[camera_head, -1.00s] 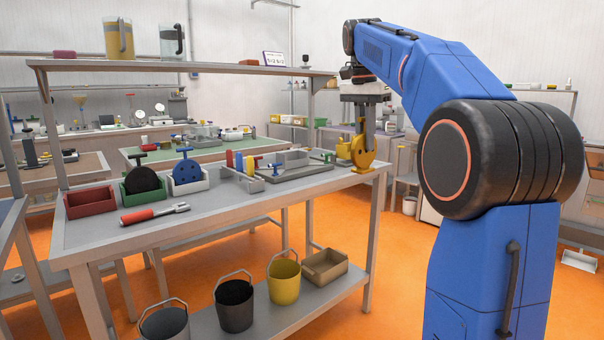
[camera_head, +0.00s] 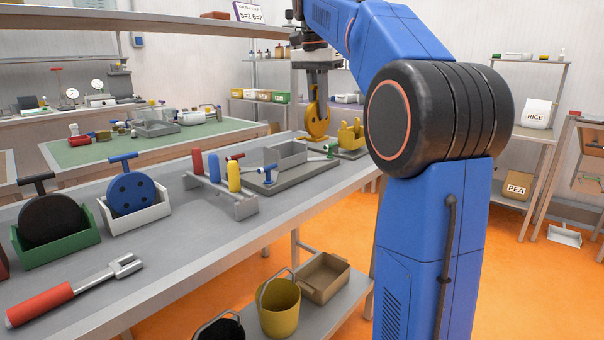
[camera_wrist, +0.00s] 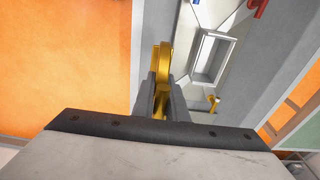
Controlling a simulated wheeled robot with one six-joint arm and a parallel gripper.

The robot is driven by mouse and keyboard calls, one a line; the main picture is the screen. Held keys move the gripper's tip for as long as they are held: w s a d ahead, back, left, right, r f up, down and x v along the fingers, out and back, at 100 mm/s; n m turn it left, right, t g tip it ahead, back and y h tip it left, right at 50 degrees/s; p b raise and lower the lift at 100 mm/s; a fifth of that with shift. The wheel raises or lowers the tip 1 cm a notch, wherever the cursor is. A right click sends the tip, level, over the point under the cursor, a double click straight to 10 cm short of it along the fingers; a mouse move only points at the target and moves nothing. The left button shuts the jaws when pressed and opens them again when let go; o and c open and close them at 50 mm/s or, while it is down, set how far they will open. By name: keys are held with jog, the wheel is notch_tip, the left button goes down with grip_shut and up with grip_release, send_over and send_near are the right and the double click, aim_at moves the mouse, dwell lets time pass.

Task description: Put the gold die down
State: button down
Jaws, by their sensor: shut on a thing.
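The gold die (camera_head: 317,120) is a round disc with holes, held upright in my gripper (camera_head: 316,92). The jaws are shut on its upper part. In the head view it shows just left of an open yellow cradle (camera_head: 351,137) near the far end of the bench; the gap between its lower rim and the bench is hard to judge. In the wrist view the gold die (camera_wrist: 163,62) shows edge-on between the fingers (camera_wrist: 161,97), over the grey bench by its edge. The fingers hide part of it.
A grey fixture plate (camera_head: 285,178) with a box stands left of the gripper. A rack of coloured handles (camera_head: 222,192), a blue die (camera_head: 130,194) in a white cradle, a black die (camera_head: 52,219) in a green cradle and a red-handled tool (camera_head: 75,290) lie nearer.

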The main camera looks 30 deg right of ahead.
aim_at(316, 141)
jog(key=shift+w+f, duration=0.1)
jog(key=shift+w, duration=0.25)
jog(key=shift+w+f, duration=0.1)
jog(key=shift+f, duration=4.8)
jog(key=c, duration=1.8)
grip_release()
jog(key=shift+f, duration=0.1)
jog(key=shift+o, duration=0.2)
notch_tip(316, 141, up, 12)
jog(key=a, duration=0.1)
jog(key=shift+s+a, duration=0.2)
jog(key=shift+s, duration=0.05)
